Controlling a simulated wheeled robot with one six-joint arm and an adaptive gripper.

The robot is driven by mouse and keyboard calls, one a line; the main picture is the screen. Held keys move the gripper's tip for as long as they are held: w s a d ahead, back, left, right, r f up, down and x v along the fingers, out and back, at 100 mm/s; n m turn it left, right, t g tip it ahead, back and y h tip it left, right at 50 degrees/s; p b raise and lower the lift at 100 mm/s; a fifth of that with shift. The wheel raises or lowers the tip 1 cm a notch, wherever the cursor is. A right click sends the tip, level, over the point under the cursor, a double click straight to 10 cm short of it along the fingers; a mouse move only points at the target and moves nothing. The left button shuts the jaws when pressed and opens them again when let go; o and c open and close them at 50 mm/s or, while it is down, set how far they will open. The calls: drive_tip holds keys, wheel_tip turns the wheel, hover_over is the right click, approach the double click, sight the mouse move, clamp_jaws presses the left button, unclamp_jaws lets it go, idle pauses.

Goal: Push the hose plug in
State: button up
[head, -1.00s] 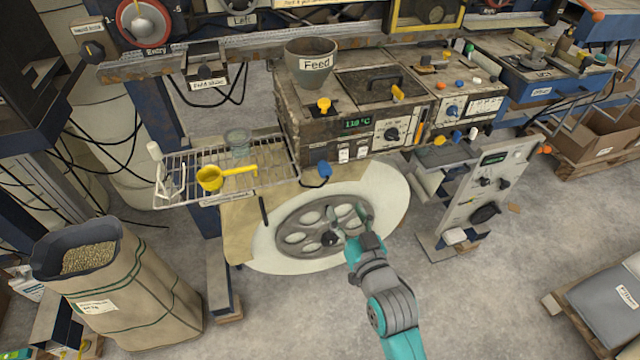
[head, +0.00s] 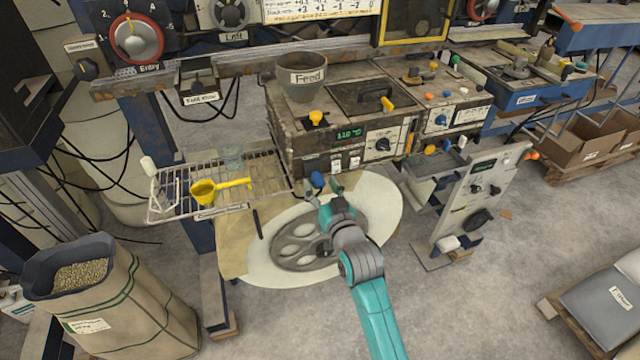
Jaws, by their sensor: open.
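The hose plug looks to be the small blue plug (head: 317,179) below the left front of the feed machine (head: 285,135). How far it sits in its socket cannot be told at this size. My gripper (head: 324,190) is open, with its fingertips just below the plug in the picture. One finger lies to the left and one to the right. Whether they touch the plug cannot be told. Nothing shows between the fingers.
A wire rack (head: 215,185) with a yellow scoop (head: 210,190) and a clear cup (head: 231,157) is left of the plug. A spoked wheel (head: 290,249) on a pale disc lies below. A panel stand (head: 478,195) is at the right. Open floor lies in front.

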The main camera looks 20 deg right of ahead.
sight(317, 178)
drive_tip(key=shift+w, duration=0.5)
clamp_jaws()
drive_tip(key=shift+w, duration=1.15)
drive_tip(key=shift+r, duration=0.1)
unclamp_jaws()
